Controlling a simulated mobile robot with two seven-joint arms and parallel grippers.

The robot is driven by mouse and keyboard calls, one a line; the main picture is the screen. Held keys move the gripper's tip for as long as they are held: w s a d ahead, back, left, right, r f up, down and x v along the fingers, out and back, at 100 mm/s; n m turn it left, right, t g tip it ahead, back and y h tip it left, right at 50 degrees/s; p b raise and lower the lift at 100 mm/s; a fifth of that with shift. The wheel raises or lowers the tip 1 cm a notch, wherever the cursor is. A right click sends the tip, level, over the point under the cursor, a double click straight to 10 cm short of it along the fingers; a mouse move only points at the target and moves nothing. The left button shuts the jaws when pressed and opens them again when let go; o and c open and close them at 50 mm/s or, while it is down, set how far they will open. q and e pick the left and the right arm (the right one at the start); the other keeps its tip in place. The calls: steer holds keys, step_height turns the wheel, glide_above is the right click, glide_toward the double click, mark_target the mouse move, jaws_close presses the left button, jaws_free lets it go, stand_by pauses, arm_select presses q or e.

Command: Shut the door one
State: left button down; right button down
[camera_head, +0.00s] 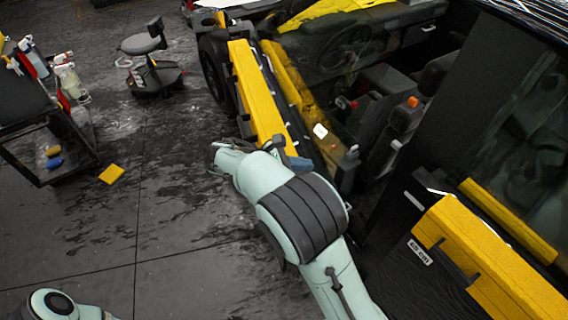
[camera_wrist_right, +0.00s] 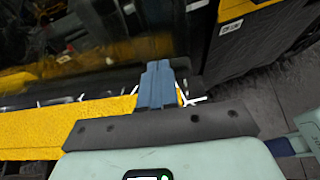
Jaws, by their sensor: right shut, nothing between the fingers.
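The car's yellow door (camera_head: 257,92) stands open, swung out from the dark cabin opening, with its window and inner trim facing the seats. In the right wrist view the yellow door (camera_wrist_right: 60,128) runs across the left side, with the glass above it. My right gripper (camera_head: 297,164) is at the free end of the door. In the wrist view its blue-grey fingers (camera_wrist_right: 157,84) are shut together with nothing between them, overlapping the door's end; whether they touch it I cannot tell. My left gripper is out of view; only part of my left arm shows at the lower left.
The yellow rear body panel (camera_head: 490,262) is at the right. A black stool (camera_head: 152,62) and a dark cart (camera_head: 45,140) with spray bottles (camera_head: 70,80) stand at the left. A yellow square (camera_head: 111,174) lies on the floor. The floor left of my right arm is clear.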

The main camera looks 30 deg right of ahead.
mark_target(326, 164)
steer(key=shift+s+d+f, duration=0.15)
steer(key=shift+d, duration=0.8)
steer(key=shift+s+d+f, duration=0.1)
steer(key=shift+s+d, duration=0.05)
steer(key=shift+d, duration=0.75)
